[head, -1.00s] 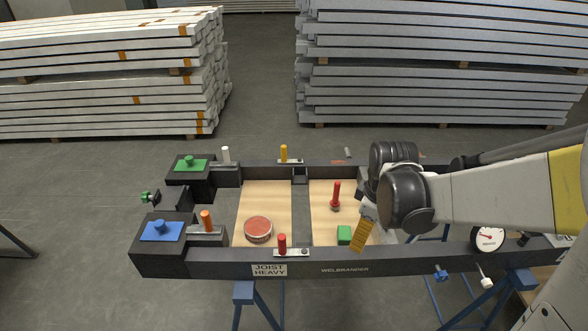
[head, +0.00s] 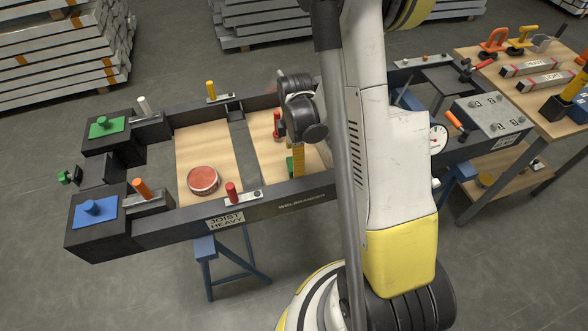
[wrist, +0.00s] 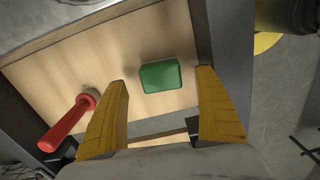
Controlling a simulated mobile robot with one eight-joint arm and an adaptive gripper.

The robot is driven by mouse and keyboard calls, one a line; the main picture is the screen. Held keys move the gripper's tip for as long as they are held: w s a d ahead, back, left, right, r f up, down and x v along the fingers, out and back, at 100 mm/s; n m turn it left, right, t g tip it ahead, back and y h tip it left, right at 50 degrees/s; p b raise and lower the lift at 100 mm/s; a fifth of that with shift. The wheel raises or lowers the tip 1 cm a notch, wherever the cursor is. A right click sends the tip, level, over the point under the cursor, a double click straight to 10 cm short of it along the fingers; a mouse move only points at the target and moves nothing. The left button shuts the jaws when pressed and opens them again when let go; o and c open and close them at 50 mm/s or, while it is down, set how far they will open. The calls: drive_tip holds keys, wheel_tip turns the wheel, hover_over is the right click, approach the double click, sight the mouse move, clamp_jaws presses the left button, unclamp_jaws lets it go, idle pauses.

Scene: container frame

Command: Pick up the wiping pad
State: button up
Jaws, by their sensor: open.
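A small green block (head: 290,167), which looks like the wiping pad, lies on the pale wooden floor of the frame's right compartment. In the head view my gripper (head: 298,174) is over that compartment, its yellow finger partly covering the block. In the wrist view the green block (wrist: 161,76) shows between and beyond the two yellow fingertips, with a clear gap on each side. My gripper is open and empty. Its height above the block is hard to judge.
A red-handled tool (wrist: 68,122) stands left of the block in the wrist view. The dark frame (head: 290,202) walls the compartment. A round red-topped thing (head: 203,180) lies in the left compartment. A wooden bench (head: 545,120) with tools is at the right.

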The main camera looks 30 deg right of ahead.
wheel_tip(320, 180, down, 4)
drive_tip(key=shift+a+f+b, duration=0.1)
drive_tip(key=shift+f+b, duration=0.1)
drive_tip(key=shift+b, duration=0.8)
drive_tip(key=shift+r, duration=0.1)
drive_tip(key=c, duration=1.3)
drive_tip(key=shift+o, duration=0.2)
drive_tip(key=shift+r+p, duration=0.45)
drive_tip(key=shift+r, duration=0.15)
drive_tip(key=r, duration=0.1)
drive_tip(key=r+p, duration=0.2)
drive_tip(key=r, duration=0.1)
drive_tip(key=shift+s+d, duration=0.35)
drive_tip(key=s+d+r+p, duration=0.1)
drive_tip(key=s+d+r, duration=0.1)
drive_tip(key=s+d+r+p, duration=0.1)
drive_tip(key=s+d+r, duration=0.1)
drive_tip(key=s+d, duration=0.1)
drive_tip(key=s+d+r+p, duration=0.1)
drive_tip(key=s+d, duration=0.1)
drive_tip(key=shift+s+d+r+p, duration=0.25)
drive_tip(key=shift+d+r+p, duration=0.05)
drive_tip(key=shift+r, duration=0.1)
